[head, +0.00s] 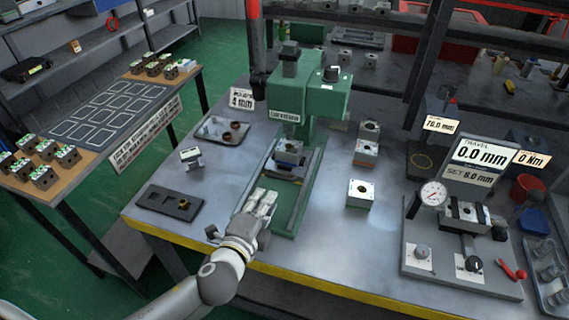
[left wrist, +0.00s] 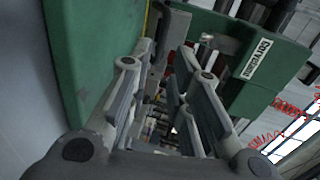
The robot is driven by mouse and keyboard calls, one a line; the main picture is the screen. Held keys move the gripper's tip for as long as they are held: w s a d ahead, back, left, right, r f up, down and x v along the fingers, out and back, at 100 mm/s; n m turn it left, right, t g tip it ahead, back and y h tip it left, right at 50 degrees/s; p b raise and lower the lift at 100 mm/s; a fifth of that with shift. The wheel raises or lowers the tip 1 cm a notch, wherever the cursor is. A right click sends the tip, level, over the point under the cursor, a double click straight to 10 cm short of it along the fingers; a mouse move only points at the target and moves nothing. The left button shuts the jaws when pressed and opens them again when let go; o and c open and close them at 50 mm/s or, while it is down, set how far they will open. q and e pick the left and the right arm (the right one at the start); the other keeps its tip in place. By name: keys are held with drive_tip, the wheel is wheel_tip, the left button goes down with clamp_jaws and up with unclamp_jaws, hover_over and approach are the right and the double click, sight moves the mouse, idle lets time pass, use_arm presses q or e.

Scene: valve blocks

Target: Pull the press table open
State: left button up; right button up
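The green press (head: 318,100) stands on the workbench, and its labelled green body also shows in the left wrist view (left wrist: 225,60). Its press table (head: 287,176) is a dark plate under the press head, between two long rails. A grey metal block (head: 290,151) sits on it. My left gripper (head: 263,197) is low over the front of the press base, in front of the press table. In the left wrist view its two fingers (left wrist: 172,75) are apart, with nothing clearly held between them. Whether they touch anything is unclear. My right gripper is not in view.
A tray with small parts (head: 222,130) and a dark fixture plate (head: 170,202) lie left of the press. White-topped blocks (head: 361,194) stand to its right. A gauge fixture (head: 465,225) with displays stands farther right. The bench's yellow front edge (head: 330,286) is near my arm.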

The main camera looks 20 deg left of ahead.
sight(278, 176)
use_arm(q)
drive_tip(key=shift+w, duration=1)
drive_tip(key=x, duration=0.4)
drive_tip(key=shift+w+p, duration=0.2)
drive_tip(key=shift+p, duration=0.1)
drive_tip(key=x, duration=0.3)
drive_tip(key=shift+w+f, duration=0.2)
drive_tip(key=shift+w, duration=0.05)
drive_tip(key=shift+w+f, duration=0.15)
drive_tip(key=shift+w, duration=0.35)
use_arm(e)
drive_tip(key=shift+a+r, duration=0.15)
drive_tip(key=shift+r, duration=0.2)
use_arm(q)
drive_tip(key=c, duration=0.4)
clamp_jaws()
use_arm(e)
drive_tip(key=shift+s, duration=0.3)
